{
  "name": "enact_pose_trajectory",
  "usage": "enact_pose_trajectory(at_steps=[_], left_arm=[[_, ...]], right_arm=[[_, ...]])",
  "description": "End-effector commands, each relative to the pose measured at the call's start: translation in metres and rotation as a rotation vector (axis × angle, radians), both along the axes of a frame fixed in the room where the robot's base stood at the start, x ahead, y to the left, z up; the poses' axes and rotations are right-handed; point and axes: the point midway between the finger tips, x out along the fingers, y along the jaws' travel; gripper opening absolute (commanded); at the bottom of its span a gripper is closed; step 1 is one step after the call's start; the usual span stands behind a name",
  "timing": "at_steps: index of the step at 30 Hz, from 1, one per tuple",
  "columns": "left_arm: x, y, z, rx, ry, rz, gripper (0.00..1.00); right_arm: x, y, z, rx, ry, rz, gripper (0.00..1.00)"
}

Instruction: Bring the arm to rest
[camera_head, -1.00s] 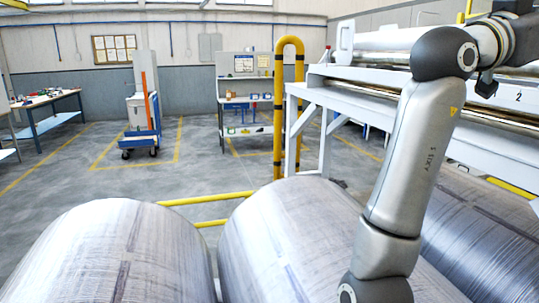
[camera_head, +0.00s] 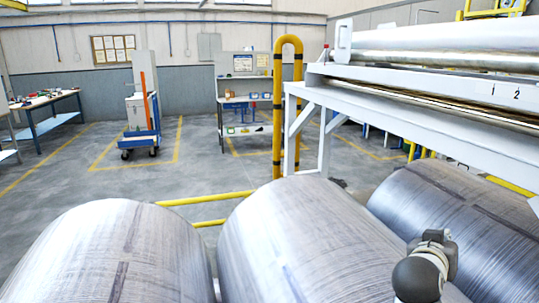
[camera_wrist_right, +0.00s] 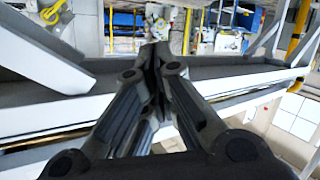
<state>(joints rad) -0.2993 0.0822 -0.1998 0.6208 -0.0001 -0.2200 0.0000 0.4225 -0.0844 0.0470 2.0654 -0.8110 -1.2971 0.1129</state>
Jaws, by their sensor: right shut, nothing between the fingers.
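My right arm (camera_head: 425,268) shows only as a dark rounded joint with a pale link at the lower right of the head view, in front of the coils. In the right wrist view my right gripper (camera_wrist_right: 154,58) has its two dark fingers together, with nothing between them. Behind the fingers runs a pale frame beam with a dark top face (camera_wrist_right: 240,80). I cannot tell the gap between the fingers and the beam. My left gripper is in neither view.
Large wrapped coils (camera_head: 105,250) fill the foreground, with another coil (camera_head: 465,215) at the right. A white machine frame with rollers (camera_head: 430,75) stands at the right. A yellow rail (camera_head: 278,110) rises beside it. Open floor (camera_head: 60,170) lies at the left, with a trolley (camera_head: 140,120) behind.

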Motion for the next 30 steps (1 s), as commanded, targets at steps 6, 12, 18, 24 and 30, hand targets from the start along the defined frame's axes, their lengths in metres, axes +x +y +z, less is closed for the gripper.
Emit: enact_pose_trajectory(at_steps=[6, 12, 18, 24, 30], left_arm=[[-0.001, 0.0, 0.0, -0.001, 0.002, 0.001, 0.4], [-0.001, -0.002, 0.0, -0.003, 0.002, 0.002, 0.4], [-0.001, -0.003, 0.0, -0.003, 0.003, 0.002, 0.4], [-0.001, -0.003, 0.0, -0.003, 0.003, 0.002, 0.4], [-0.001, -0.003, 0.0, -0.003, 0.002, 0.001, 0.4]], right_arm=[[-0.05, 0.036, -0.12, 0.096, 0.239, 0.169, 0.0], [-0.121, 0.077, -0.207, 0.207, 0.463, 0.33, 0.0], [-0.199, 0.117, -0.264, 0.32, 0.663, 0.472, 0.0], [-0.267, 0.148, -0.292, 0.419, 0.816, 0.58, 0.0], [-0.308, 0.169, -0.315, 0.49, 0.916, 0.648, 0.0]])
